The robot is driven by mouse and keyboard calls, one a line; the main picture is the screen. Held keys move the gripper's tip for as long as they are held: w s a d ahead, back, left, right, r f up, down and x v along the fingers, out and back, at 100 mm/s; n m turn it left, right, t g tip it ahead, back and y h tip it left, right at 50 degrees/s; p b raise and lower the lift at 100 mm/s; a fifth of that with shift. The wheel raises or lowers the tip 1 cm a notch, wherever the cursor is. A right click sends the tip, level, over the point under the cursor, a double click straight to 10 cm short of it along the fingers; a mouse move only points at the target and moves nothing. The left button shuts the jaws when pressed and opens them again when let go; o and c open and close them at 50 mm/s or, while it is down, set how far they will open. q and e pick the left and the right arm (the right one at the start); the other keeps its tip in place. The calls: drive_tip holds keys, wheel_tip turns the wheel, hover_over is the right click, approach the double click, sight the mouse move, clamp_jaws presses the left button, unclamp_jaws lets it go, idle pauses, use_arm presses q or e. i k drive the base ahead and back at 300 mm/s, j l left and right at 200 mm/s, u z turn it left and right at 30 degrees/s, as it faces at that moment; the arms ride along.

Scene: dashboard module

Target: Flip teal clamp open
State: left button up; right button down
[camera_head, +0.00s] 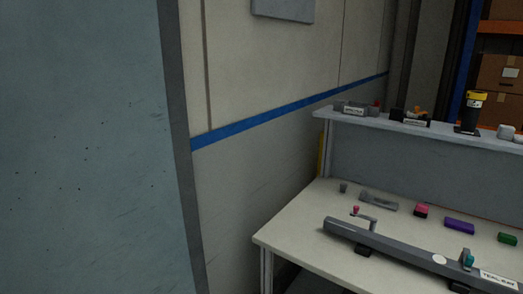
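A small teal clamp (469,260) sits on the long dark grey bar (395,250) near the right side of the view, by a white label (498,281) that seems to read "TEAL BAY". The clamp is too small to tell whether it is open or closed. A second clamp with a pink-red tip (356,210) stands near the bar's left end. A round white disc (439,259) is on the bar left of the teal clamp. Neither of my grippers is in view.
The bar lies on a pale workbench (283,237) with pink, purple (459,225) and green blocks behind it. A raised shelf (375,120) holds labelled items and a black-yellow cylinder (471,112). A large grey-teal panel (85,150) fills the left.

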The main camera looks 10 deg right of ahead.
sight(469, 260)
drive_tip(key=z, duration=1.75)
